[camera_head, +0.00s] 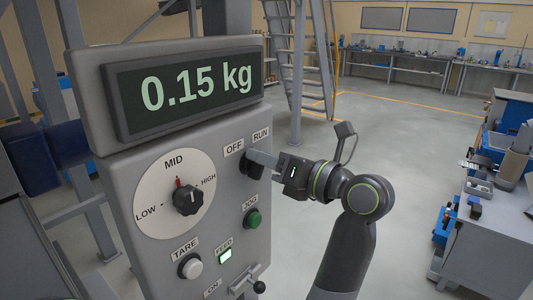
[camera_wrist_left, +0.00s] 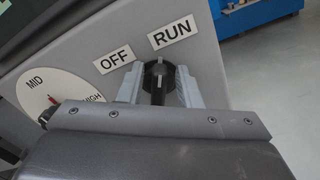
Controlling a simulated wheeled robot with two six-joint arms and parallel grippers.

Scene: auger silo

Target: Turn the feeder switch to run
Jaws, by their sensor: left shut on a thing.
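The feeder switch (camera_wrist_left: 158,78) is a dark round knob with a white mark, below the OFF and RUN labels on the grey panel. In the left wrist view its mark points up the picture, between the labels and nearer RUN. My left gripper (camera_wrist_left: 159,88) is shut on the knob, one finger on each side. In the head view this gripper (camera_head: 258,160) reaches the switch (camera_head: 247,164) from the right and hides part of it. My right gripper is in neither view.
The panel has a display (camera_head: 195,88) reading 0.15 kg, a MID dial (camera_head: 187,200), a green JOG button (camera_head: 253,219), a white TARE button (camera_head: 190,266), a lit green lamp (camera_head: 225,254) and a lever (camera_head: 250,282) below. A workbench (camera_head: 490,235) stands right; floor between is open.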

